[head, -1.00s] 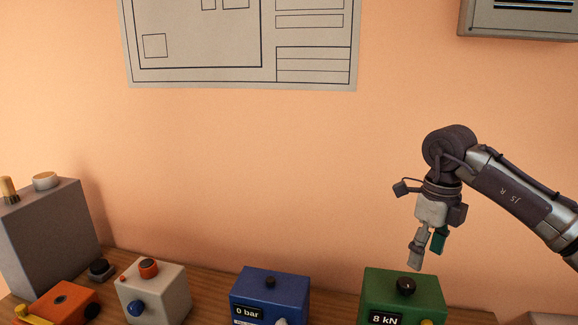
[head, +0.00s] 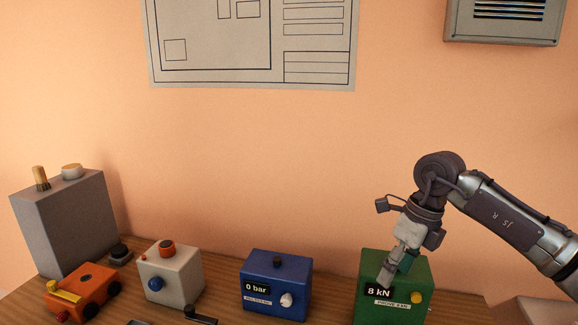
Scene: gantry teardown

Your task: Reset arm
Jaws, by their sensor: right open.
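My right gripper (head: 395,272) hangs from its arm at the right of the head view. It is open and empty, pointing down in front of the green box (head: 408,297). The green box has a display reading "8 kN" and a yellow knob at its right. The gripper covers the top of the box, and I cannot tell whether it touches it. My left gripper is not in view.
A blue box (head: 275,284) reading "0 bar", a white box (head: 170,273) with an orange top knob, an orange wheeled block (head: 84,291) and a tall grey box (head: 68,227) stand on the wooden bench. Small dark items lie at the front edge. The wall behind carries a drawing (head: 250,45).

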